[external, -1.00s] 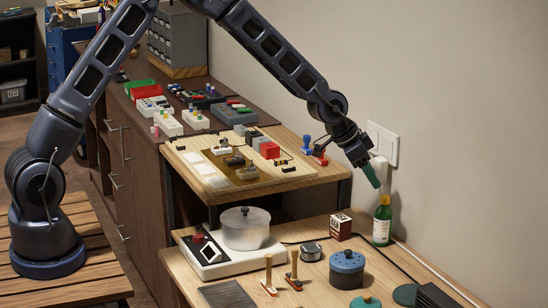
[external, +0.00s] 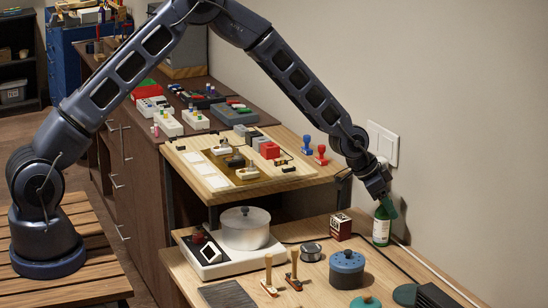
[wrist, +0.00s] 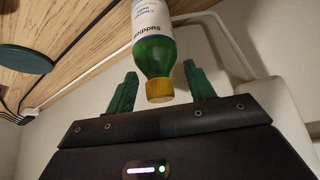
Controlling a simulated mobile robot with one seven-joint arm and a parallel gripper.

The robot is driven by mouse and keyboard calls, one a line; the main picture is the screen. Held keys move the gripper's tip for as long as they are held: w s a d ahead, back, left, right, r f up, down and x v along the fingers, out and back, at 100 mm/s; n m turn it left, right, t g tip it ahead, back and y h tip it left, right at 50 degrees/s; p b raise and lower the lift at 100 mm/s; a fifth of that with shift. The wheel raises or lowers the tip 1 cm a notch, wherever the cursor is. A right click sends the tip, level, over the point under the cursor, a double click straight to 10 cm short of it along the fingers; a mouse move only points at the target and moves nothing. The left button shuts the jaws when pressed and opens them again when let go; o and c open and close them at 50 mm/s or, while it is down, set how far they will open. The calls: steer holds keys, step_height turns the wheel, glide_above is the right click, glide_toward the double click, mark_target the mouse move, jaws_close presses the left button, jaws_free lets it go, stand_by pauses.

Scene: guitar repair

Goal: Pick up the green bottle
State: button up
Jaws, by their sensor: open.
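The green bottle (external: 381,231) stands upright on the lower wooden table near the wall, with a white label. My gripper (external: 387,207) is right above it and hides its top in the external view. In the wrist view the bottle (wrist: 154,50) has a yellow cap pointing toward my palm. My gripper (wrist: 160,82) is open, with one green finger on each side of the cap and neck. Gaps show between both fingers and the bottle.
A small dark red and white box (external: 341,227) stands left of the bottle. A blue lidded pot (external: 347,269) is in front. The wall and a white switch plate (external: 382,144) are close behind. A pale cable (external: 420,262) runs along the wall.

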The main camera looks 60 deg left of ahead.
jaws_close()
stand_by(0.4)
